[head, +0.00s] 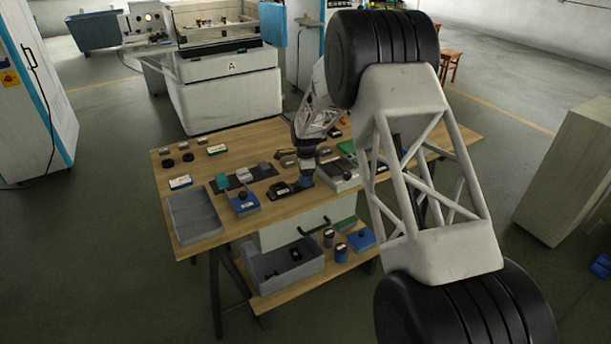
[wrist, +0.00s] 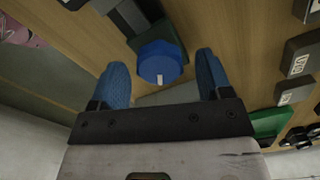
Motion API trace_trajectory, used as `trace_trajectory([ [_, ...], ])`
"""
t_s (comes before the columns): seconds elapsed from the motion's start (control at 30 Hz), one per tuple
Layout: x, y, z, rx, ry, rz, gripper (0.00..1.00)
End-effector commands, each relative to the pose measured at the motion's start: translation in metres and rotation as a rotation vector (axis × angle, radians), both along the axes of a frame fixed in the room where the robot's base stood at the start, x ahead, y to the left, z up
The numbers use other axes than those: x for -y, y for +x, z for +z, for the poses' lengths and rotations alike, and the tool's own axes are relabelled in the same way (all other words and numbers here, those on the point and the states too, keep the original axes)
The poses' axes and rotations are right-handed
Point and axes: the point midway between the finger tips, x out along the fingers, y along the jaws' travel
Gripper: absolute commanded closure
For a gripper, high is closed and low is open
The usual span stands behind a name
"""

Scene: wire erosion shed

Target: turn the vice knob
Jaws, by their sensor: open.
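The vice knob (wrist: 160,62) is a round blue knob with a small white mark on its face. In the wrist view it sits against a dark green block (wrist: 174,34). My gripper (wrist: 162,70) is open, with one blue finger on each side of the knob and a gap on both sides. How far the fingertips stand above it I cannot tell. In the head view my gripper (head: 306,180) is low over the wooden workbench, and the knob cannot be made out there.
The workbench (head: 210,240) holds several small blocks and tools around my gripper. A grey tray (head: 178,219) stands at its left front corner. A lower shelf carries a grey bin (head: 300,272). In the wrist view, dark labelled blocks (wrist: 299,55) lie to the right.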

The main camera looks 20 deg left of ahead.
Motion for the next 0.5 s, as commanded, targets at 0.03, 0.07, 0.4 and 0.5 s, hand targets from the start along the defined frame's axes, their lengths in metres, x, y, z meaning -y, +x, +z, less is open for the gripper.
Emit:
trace_trajectory([
  [0.03, 0.0000, 0.0001, -0.0007, 0.000, 0.000, 0.000, 0.28],
  [0.07, 0.0000, 0.0001, -0.0009, 0.000, 0.000, 0.000, 0.28],
  [0.4, 0.0000, 0.0001, -0.0008, 0.001, 0.000, 0.000, 0.47],
  [0.5, 0.0000, 0.0001, -0.0008, 0.001, 0.000, 0.000, 0.62],
])
